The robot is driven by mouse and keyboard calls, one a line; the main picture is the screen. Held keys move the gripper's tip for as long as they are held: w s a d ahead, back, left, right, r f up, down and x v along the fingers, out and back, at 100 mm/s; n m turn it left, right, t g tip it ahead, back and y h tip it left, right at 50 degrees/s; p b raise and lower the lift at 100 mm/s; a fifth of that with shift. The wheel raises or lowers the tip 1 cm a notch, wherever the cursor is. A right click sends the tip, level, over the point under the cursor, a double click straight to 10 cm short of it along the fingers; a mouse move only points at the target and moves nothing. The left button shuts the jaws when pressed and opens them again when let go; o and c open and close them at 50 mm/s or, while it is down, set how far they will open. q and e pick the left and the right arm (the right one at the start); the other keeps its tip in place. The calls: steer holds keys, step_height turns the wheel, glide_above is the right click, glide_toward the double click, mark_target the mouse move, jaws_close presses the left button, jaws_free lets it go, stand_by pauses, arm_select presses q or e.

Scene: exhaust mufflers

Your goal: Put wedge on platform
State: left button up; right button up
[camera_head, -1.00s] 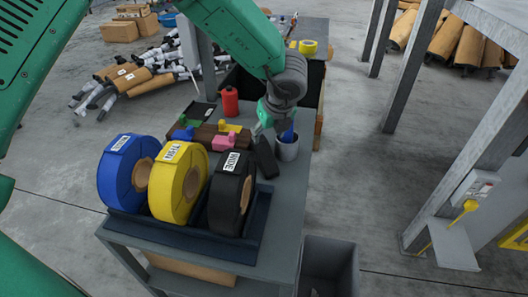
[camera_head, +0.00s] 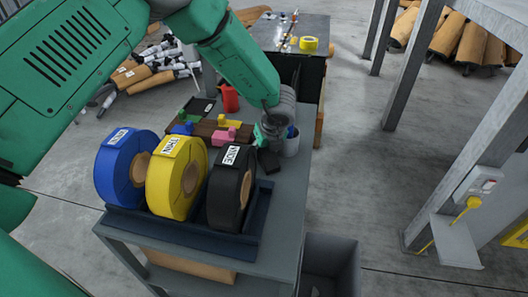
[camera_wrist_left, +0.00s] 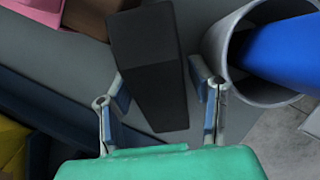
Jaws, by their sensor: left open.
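The wedge is a black, tapering block (camera_head: 268,161) on the grey table (camera_head: 285,205), beside a grey cup. It fills the middle of the left wrist view (camera_wrist_left: 150,60). My left gripper (camera_head: 268,140) is just above the wedge in the head view. In the left wrist view its two open fingers (camera_wrist_left: 160,88) stand on either side of the wedge's narrower end. I cannot tell whether they touch it. I cannot tell which surface is the platform. My right gripper is not in view.
The grey cup (camera_head: 291,147) with a blue object stands close on the right. A brown block with coloured pieces (camera_head: 205,133) is left. Blue, yellow and black rolls (camera_head: 231,187) stand in a dark tray in front. A red bottle (camera_head: 230,98) is behind.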

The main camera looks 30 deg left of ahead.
arm_select(q)
steer(key=shift+r, duration=0.1)
jaws_close()
steer(key=shift+r, duration=0.15)
step_height(320, 180, up, 28)
steer(key=p, duration=0.3)
steer(key=shift+f+p, duration=0.2)
steer(key=shift+p, duration=0.15)
